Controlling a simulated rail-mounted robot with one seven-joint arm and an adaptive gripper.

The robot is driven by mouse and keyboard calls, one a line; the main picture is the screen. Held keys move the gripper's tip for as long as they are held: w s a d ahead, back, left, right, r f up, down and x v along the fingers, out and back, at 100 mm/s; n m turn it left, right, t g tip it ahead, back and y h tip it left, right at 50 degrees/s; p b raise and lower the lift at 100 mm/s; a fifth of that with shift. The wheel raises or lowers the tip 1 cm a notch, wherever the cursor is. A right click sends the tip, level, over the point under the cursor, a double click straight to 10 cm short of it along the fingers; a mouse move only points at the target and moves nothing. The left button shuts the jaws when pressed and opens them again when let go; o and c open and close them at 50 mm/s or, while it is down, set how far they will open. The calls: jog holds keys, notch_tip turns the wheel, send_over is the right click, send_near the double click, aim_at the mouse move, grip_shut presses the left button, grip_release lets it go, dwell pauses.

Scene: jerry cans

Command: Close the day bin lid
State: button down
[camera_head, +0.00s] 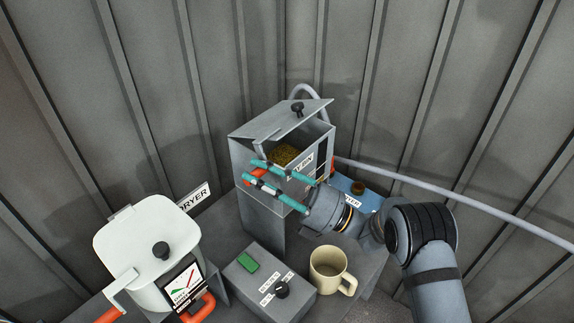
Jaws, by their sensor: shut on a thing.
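The day bin (247,157) is a grey box on a grey stand, with a partly covered label on its front and yellow-brown granules (286,155) inside. Its grey lid (282,121) is tilted open, with a dark knob (297,108) on top. My gripper (251,171) reaches from the right across the bin's front, its teal fingers pointing left. An orange piece (259,176), seemingly a handle at the bin's front, shows between the fingertips, and the gripper is shut on it. The fingers hide part of the bin's front. The gripper is clear of the lid.
A white-lidded dryer hopper (145,245) with a dark knob stands at the left. A grey control box (265,282) with a green switch and a beige mug (330,270) stand in front. A blue box (352,190) and a grey hose (460,205) are at the right. Ribbed walls stand close behind.

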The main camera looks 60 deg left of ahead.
notch_tip(320, 180, down, 6)
jog(key=b, duration=0.4)
jog(key=shift+s+a+f, duration=0.2)
jog(key=shift+s+a, duration=0.05)
jog(key=shift+s, duration=0.05)
jog(key=c, duration=1.5)
grip_release()
jog(key=v, duration=1.2)
jog(key=shift+a, duration=0.1)
